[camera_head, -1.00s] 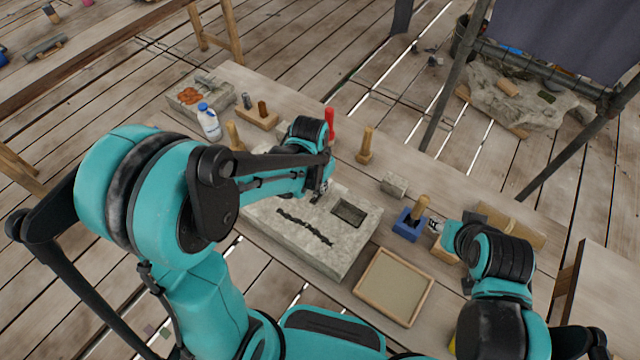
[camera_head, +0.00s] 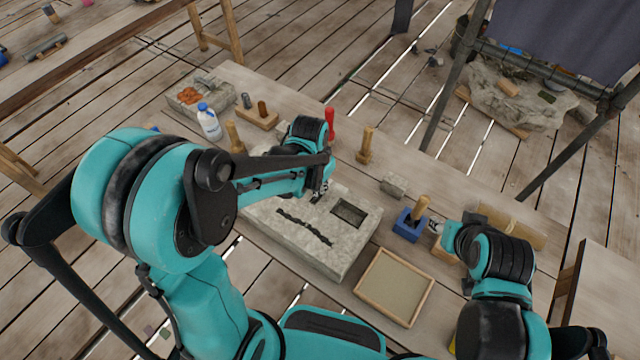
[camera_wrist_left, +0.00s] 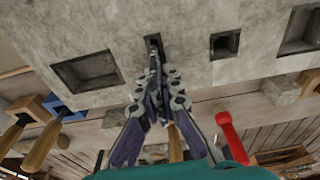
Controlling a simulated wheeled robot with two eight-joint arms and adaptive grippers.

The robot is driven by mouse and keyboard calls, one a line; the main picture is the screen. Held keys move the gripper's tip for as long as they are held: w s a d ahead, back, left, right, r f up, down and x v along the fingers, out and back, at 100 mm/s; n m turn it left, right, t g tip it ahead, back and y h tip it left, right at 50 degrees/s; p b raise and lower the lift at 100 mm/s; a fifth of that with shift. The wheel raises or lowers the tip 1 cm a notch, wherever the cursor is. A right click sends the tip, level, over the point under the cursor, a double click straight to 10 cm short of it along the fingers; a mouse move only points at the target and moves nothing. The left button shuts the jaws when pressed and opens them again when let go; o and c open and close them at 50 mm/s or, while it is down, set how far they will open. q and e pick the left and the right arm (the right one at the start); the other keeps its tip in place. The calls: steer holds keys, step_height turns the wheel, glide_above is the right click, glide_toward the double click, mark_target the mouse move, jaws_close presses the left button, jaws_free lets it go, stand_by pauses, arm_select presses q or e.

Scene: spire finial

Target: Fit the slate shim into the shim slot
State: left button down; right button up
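The stone block (camera_head: 300,252) lies on the workbench, with a square recess (camera_head: 349,211) and a dark jagged groove in its top. My left gripper (camera_head: 322,190) is over its far part. In the left wrist view the narrow shim slot (camera_wrist_left: 153,40) is in the block's face, and my left gripper's fingertips (camera_wrist_left: 155,66) converge at its mouth. A thin dark grey piece, seemingly the slate shim (camera_wrist_left: 154,60), shows between the fingers, mostly hidden. How deep it sits cannot be told. My right gripper (camera_head: 435,226) is beside a blue holder; its fingers are too small to read.
The blue holder (camera_head: 408,226) carries a wooden-handled tool (camera_head: 420,206). A wood-framed tray (camera_head: 394,287) lies at the block's front right. A white bottle (camera_head: 209,123), a red handle (camera_head: 329,120), a wooden peg (camera_head: 365,146) and a small stone (camera_head: 394,186) stand around the block.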

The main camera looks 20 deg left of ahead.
arm_select(q)
steer(key=shift+f+b, duration=0.8)
steer(key=shift+f, duration=0.05)
steer(key=c, duration=1.6)
jaws_free()
steer(key=shift+c, duration=0.2)
steer(key=shift+r, duration=0.1)
steer(key=r, duration=0.4)
steer(key=s+r, duration=0.1)
steer(key=r, duration=0.6)
steer(key=shift+s+a+r, duration=0.3)
steer(key=shift+s+r, duration=0.05)
steer(key=shift+r, duration=0.05)
steer(key=shift+s+a, duration=0.2)
steer(key=shift+s, duration=0.15)
steer(key=s+a+f+n+t+b, duration=0.2)
steer(key=s+a+n+t+b, duration=0.1)
steer(key=s, duration=0.5)
steer(key=shift+s+a+f+n+t+y, duration=0.25)
steer(key=shift+a+n+t, duration=0.25)
steer(key=shift+t, duration=0.8)
